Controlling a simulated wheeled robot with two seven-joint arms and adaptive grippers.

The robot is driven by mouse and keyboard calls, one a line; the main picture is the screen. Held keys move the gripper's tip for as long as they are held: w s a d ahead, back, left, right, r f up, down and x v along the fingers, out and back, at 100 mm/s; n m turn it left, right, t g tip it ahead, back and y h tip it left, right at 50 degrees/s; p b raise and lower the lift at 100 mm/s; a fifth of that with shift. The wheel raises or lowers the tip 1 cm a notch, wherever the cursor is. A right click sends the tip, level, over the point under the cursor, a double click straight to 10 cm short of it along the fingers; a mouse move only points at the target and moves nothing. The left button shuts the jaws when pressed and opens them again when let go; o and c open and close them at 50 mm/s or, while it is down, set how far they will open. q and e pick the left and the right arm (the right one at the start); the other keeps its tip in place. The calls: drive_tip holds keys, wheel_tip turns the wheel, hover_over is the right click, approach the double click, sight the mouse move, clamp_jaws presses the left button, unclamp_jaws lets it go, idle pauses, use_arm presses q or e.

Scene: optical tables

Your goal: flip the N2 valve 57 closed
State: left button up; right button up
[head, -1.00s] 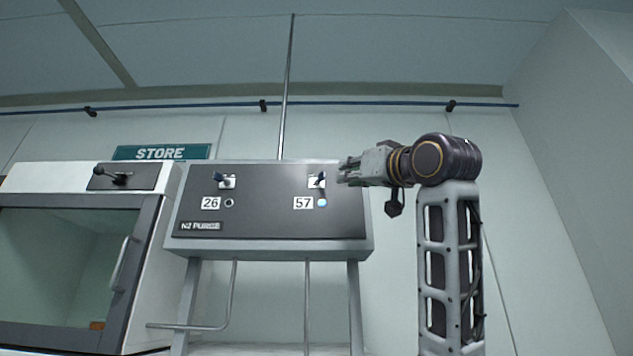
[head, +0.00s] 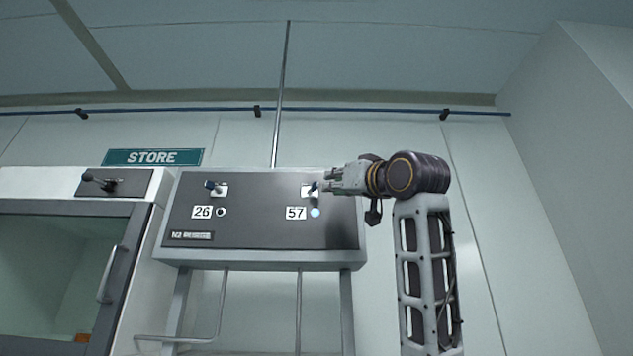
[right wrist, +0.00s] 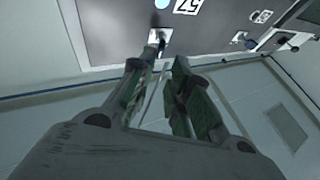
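The N2 purge panel (head: 260,226) is dark grey and slanted. Valve 57 (head: 312,190) is a small dark lever on a pale plate at its upper right, above a "57" label (head: 296,213) and a lit pale-blue indicator (head: 315,213). In the right wrist view the lever of valve 57 (right wrist: 161,42) is just beyond the fingertips. My right gripper (head: 327,182) points left with its tips right beside the lever. Its fingers (right wrist: 166,64) are apart with nothing visibly held; contact with the lever cannot be told. My left gripper is out of view.
Valve 26 (head: 217,189), with a dark indicator (head: 221,212), is on the panel's left. A glass-fronted cabinet (head: 122,262) with its own lever (head: 100,181) stands further left under a STORE sign (head: 153,157). The wall right of my arm is clear.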

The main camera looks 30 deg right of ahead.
sight(318, 185)
drive_tip(key=shift+p+x, duration=1.9)
drive_tip(key=shift+x, duration=2.95)
clamp_jaws()
